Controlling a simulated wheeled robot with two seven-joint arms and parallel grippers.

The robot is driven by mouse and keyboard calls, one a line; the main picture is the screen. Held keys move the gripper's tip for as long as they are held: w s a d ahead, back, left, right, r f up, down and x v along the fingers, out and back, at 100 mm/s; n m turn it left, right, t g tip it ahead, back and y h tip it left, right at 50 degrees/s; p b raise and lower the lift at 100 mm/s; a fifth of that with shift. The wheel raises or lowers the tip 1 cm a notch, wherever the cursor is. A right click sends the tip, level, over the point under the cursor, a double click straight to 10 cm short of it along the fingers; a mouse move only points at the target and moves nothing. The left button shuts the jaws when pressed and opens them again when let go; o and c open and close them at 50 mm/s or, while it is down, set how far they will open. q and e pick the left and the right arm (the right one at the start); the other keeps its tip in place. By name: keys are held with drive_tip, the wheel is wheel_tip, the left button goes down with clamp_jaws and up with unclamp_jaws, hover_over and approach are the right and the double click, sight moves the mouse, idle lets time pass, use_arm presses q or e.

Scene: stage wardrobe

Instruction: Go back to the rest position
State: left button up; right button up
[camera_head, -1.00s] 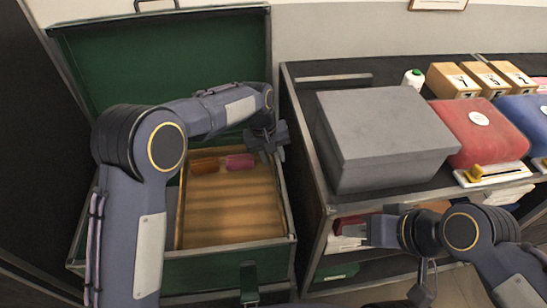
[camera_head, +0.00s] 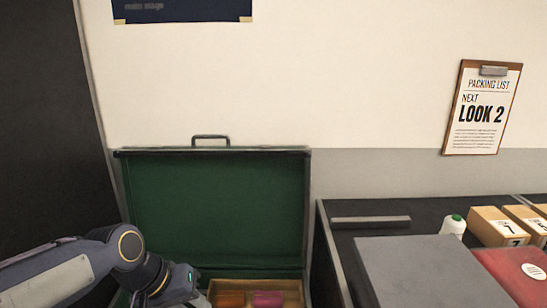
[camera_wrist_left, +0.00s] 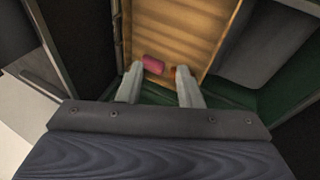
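My left arm comes in from the left in the head view, with its wrist over the front left of the open green trunk (camera_head: 215,210). In the left wrist view my left gripper (camera_wrist_left: 160,68) is open, its two fingers apart with nothing between them. A pink roll (camera_head: 267,299) and an orange-brown roll (camera_head: 230,299) lie side by side in the trunk's wooden tray (camera_wrist_left: 187,20). The pink roll (camera_wrist_left: 153,64) also shows in the left wrist view, beyond the fingers. My right gripper is out of view.
A dark shelf unit (camera_head: 350,240) stands right of the trunk. On it are a grey box (camera_head: 430,270), a red box (camera_head: 518,275), numbered wooden blocks (camera_head: 497,226), a white spool (camera_head: 453,226) and a flat grey bar (camera_head: 370,221). A packing list (camera_head: 482,108) hangs on the wall.

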use_arm(q)
drive_tip(key=s+a+f+t, duration=0.1)
drive_tip(key=s+a+f, duration=0.15)
drive_tip(key=s, duration=0.55)
drive_tip(key=s+a+f+t, duration=0.1)
drive_tip(key=s+a+t, duration=0.15)
drive_tip(key=s, duration=0.55)
wheel_tip(320, 180, up, 12)
drive_tip(key=p, duration=1.2)
drive_tip(key=shift+s+g+y, duration=0.3)
drive_tip(key=shift+g, duration=0.05)
